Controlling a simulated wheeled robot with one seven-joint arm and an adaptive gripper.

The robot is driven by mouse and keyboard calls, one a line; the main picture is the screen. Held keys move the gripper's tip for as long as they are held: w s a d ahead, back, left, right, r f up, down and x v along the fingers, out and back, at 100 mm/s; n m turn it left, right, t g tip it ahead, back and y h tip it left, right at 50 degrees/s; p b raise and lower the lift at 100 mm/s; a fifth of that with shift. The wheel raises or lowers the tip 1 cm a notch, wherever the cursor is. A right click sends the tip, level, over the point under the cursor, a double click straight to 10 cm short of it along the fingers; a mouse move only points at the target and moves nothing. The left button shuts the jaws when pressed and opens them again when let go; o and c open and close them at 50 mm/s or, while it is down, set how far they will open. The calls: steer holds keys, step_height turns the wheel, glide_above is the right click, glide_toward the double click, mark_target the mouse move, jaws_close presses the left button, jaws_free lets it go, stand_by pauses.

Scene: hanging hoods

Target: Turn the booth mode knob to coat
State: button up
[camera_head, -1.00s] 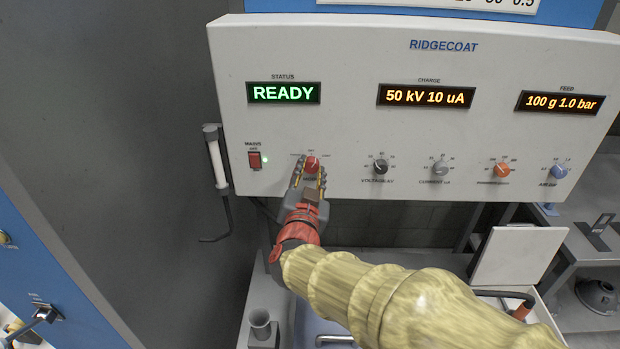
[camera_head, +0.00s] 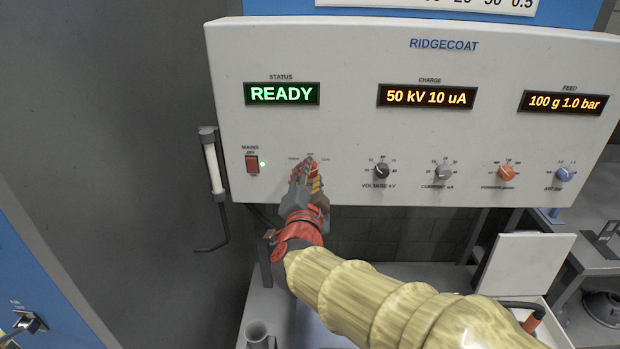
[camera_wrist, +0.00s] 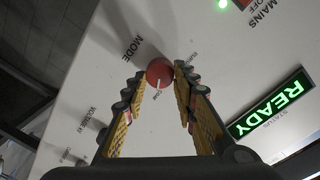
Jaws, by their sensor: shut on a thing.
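The red mode knob (camera_wrist: 159,73) is on the white RIDGECOAT panel (camera_head: 340,60), at its lower left. In the wrist view it sits between my two fingertips, beside the word MODE, and its white pointer line faces the lower edge of the picture. The small labels around it are too blurred to read surely. My gripper (camera_head: 309,175) is shut on the knob and largely hides it in the head view. The status display (camera_head: 282,94) reads READY in green; it also shows in the wrist view (camera_wrist: 270,103).
A red mains switch (camera_head: 252,164) with a lit green lamp is left of the knob. The black voltage knob (camera_head: 381,170) and other knobs are to the right. A white bar handle (camera_head: 213,168) hangs at the panel's left edge.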

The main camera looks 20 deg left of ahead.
steer(key=o, duration=1.2)
steer(key=shift+c, duration=0.2)
steer(key=v, duration=1.2)
